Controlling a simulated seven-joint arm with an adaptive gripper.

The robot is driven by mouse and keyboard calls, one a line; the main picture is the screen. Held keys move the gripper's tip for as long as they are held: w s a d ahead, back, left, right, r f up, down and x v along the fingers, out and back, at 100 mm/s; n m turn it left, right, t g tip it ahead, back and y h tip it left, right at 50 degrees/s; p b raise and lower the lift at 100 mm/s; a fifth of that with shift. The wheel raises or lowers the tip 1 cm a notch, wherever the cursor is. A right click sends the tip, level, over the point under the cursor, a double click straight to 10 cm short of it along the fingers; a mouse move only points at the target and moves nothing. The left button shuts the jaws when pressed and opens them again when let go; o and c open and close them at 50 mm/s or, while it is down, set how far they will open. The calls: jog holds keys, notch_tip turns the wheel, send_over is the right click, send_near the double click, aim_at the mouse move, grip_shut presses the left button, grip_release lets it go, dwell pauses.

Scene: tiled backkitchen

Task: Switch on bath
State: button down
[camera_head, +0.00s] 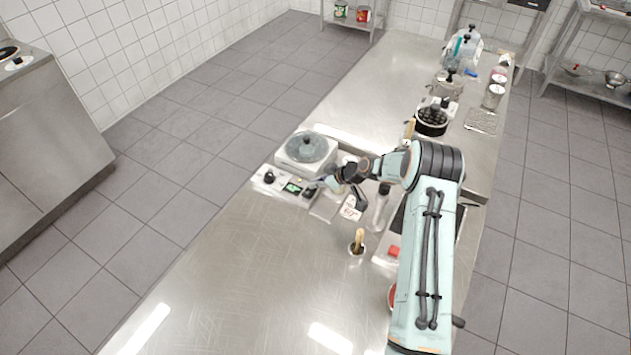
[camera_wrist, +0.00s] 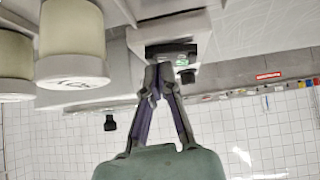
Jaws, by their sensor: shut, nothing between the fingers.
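The bath (camera_head: 305,150) is a white box with a round grey lid, standing on the steel counter. Its front panel has a lit green display (camera_head: 292,188), a dark knob (camera_head: 269,177) to the left and another dark knob (camera_head: 309,192) to the right. My gripper (camera_head: 322,184) is shut and empty, close to the right end of this panel. In the wrist view, my gripper (camera_wrist: 157,68) points at the panel just below the green-lit display (camera_wrist: 184,42), with a small dark knob (camera_wrist: 187,76) beside the fingertips. I cannot tell whether the tips touch the panel.
A labelled card (camera_head: 351,210) and a clear bottle (camera_head: 381,203) stand near my gripper. A small cup (camera_head: 357,246) with a wooden-handled tool is in front. The counter's front left is clear.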

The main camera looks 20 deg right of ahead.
jog(key=shift+s+a+r, duration=0.25)
jog(key=shift+s+a, duration=0.2)
jog(key=shift+r, duration=0.1)
jog(key=v, duration=1.2)
jog(key=shift+a, duration=0.15)
jog(key=w+a+r+n, duration=0.25)
jog(key=a+r, duration=0.35)
jog(key=r, duration=0.3)
jog(key=s+a+r+n, duration=0.2)
jog(key=s+a+r, duration=0.7)
jog(key=a+r, duration=0.1)
jog(key=s+d+f+m+g+h, duration=0.1)
jog(key=s+m, duration=0.3)
jog(key=s, duration=0.4)
jog(key=s+d+f+m+g+h, duration=0.1)
jog(key=s+f+m+g+h, duration=0.1)
jog(key=s, duration=0.7)
jog(key=s+d+f+m+g+h, duration=0.2)
jog(key=s+m, duration=0.4)
jog(key=s, duration=0.3)
jog(key=shift+s+f+g, duration=0.2)
jog(key=shift+f+g, duration=0.6)
jog(key=shift+g, duration=0.1)
